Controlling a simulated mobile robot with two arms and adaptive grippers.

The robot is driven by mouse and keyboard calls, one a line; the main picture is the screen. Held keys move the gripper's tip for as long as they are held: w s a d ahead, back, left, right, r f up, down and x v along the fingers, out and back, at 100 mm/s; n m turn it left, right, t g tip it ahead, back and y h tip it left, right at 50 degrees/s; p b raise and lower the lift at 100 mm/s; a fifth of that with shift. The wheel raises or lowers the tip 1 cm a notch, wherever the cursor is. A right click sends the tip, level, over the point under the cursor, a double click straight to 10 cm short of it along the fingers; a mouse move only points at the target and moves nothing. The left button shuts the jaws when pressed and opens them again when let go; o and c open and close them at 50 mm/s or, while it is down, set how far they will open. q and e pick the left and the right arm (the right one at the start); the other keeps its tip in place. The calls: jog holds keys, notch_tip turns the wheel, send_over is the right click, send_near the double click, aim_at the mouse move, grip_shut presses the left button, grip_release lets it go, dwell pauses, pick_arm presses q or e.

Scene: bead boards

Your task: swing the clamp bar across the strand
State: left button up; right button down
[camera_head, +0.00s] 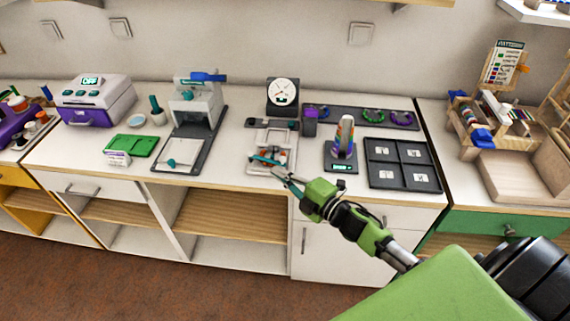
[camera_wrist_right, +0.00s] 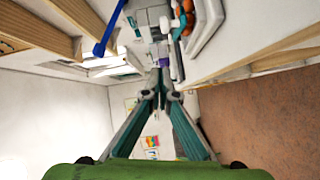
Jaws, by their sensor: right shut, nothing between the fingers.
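The clamp bar appears to be the teal bar (camera_head: 265,160) at the front of the white and grey fixture (camera_head: 286,137) below the dial gauge. A teal piece (camera_wrist_right: 178,26) also shows near the fingertips in the right wrist view. The strand is too small to make out clearly; orange beads (camera_wrist_right: 187,14) show at the top of the wrist view. My right gripper (camera_head: 279,173) is shut and empty at the fixture's front edge, close to the teal bar; I cannot tell whether they touch. Its closed fingers (camera_wrist_right: 165,66) fill the wrist view's middle. My left gripper is out of view.
The dial gauge (camera_head: 283,92) stands behind the fixture. A press-like machine (camera_head: 196,106) on a dark base is to the left. The counter's front edge runs just below my gripper.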

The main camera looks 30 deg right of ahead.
aim_at(285, 166)
jog(key=shift+w+d+f, duration=0.2)
jog(key=shift+w+d, duration=0.4)
jog(key=shift+w, duration=0.05)
jog(key=shift+w+d+f, duration=0.2)
jog(key=shift+w+d, duration=0.35)
jog(key=shift+w, duration=0.05)
jog(key=shift+w+d+f, duration=0.1)
jog(key=shift+w+d, duration=0.05)
jog(key=shift+d, duration=0.25)
jog(key=w+d, duration=0.1)
jog(key=w+d+b, duration=0.1)
jog(key=d, duration=0.1)
jog(key=shift+f+b, duration=0.15)
jog(key=shift+b, duration=0.15)
jog(key=shift+w, duration=0.1)
jog(key=shift+r, duration=0.25)
